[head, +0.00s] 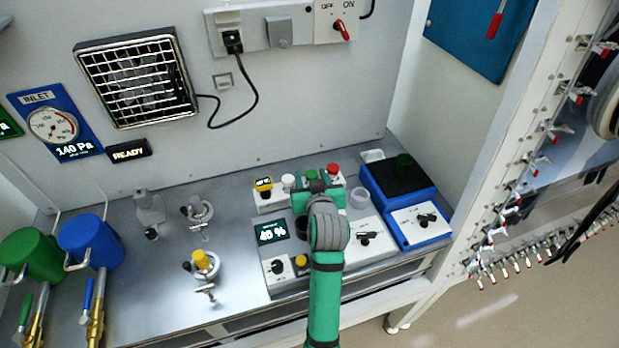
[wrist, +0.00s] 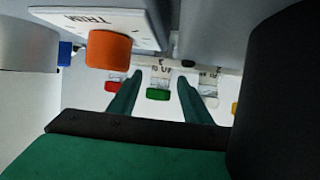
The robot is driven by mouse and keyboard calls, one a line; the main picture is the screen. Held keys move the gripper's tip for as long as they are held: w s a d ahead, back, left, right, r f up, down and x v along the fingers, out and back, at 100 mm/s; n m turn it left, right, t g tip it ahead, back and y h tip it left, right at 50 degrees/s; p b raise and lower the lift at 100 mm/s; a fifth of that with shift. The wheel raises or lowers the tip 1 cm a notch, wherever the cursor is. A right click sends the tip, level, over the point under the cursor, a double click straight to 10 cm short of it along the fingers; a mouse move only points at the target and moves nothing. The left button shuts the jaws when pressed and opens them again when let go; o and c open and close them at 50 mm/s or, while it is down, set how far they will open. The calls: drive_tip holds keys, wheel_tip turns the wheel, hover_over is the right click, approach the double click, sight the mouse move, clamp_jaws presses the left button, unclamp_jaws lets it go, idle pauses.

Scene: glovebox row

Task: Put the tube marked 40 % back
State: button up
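The only legible 40 % is on a dark display (head: 272,232) on the bench unit. Behind it stands a white rack with a row of small capped tubes: one yellow (head: 263,184), one white (head: 288,181), one green (head: 311,174) and one red (head: 333,170). I cannot read a 40 % mark on any tube. My gripper (head: 320,184) is at the front of this row. In the wrist view its two green fingers (wrist: 160,92) are apart, with the green cap (wrist: 158,94) seen between them, touching neither. The gripper looks empty.
An orange knob (wrist: 108,50) on a panel and a dark cylinder (wrist: 278,90) stand close around the gripper in the wrist view. A blue box with a black top (head: 397,172) stands right of the rack. Metal clamp fittings (head: 203,262) stand to the left, with bare bench between.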

drive_tip(key=shift+s+f, duration=0.1)
drive_tip(key=shift+f, duration=0.65)
drive_tip(key=shift+r, duration=0.2)
drive_tip(key=v, duration=0.4)
drive_tip(key=r+v, duration=0.1)
drive_tip(key=v, duration=0.6)
drive_tip(key=shift+s+r, duration=0.1)
drive_tip(key=shift+r, duration=0.2)
drive_tip(key=shift+s+a, duration=0.2)
drive_tip(key=shift+a, duration=0.1)
drive_tip(key=shift+d, duration=0.45)
drive_tip(key=shift+r, duration=0.1)
